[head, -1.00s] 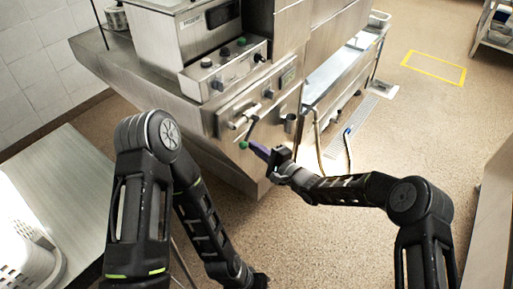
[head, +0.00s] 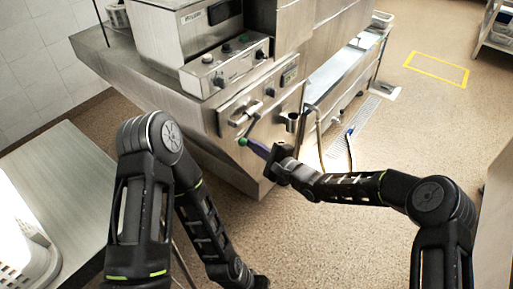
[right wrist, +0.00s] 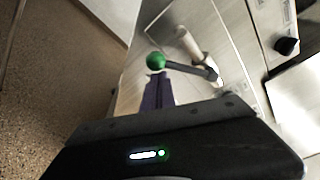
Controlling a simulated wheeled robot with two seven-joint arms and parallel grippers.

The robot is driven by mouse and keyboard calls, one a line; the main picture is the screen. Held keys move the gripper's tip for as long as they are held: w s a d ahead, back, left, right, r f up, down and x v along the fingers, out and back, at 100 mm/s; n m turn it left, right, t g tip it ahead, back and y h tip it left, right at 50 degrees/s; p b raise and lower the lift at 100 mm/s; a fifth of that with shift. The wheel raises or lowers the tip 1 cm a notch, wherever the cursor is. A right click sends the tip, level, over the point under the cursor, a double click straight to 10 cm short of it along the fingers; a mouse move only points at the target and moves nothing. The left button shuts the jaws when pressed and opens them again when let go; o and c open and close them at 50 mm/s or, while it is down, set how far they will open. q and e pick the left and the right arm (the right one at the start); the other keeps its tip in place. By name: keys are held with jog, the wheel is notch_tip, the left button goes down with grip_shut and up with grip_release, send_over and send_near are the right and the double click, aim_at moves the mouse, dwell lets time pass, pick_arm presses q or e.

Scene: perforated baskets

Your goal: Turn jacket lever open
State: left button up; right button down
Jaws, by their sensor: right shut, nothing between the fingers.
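The jacket lever is a dark rod (head: 250,129) with a green ball knob (head: 242,142), mounted by a pale fitting on the front of the steel machine. My right gripper (head: 251,145) has purple fingers that are shut and empty, with their tips close to the knob on its lower right. In the right wrist view the green knob (right wrist: 156,61) is just beyond the fingertips (right wrist: 158,76), and the rod (right wrist: 190,69) runs right from it to the fitting. I cannot tell whether the tips touch the knob. My left arm hangs at lower left; its gripper is not visible.
A control box (head: 226,66) with knobs sits above the lever. A small metal cup (head: 292,121) and an upright pipe (head: 319,130) are to its right. A steel table (head: 62,185) with a white perforated basket (head: 22,250) is at left. Brown floor is clear in front.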

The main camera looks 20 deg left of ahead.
jog(key=shift+s+a+r+m+g+b, duration=0.15)
jog(key=shift+s+r+m+g+b, duration=0.15)
jog(key=shift+r+m, duration=0.4)
jog(key=shift+s+a+r+m+g+b, duration=0.15)
jog(key=shift+s+r+m, duration=0.2)
jog(key=shift+r+m, duration=0.3)
jog(key=shift+s+a+r+m+g+b, duration=0.15)
jog(key=shift+s+r+m+b, duration=0.15)
jog(key=shift+r+m, duration=0.4)
jog(key=shift+s, duration=0.1)
jog(key=v, duration=0.8)
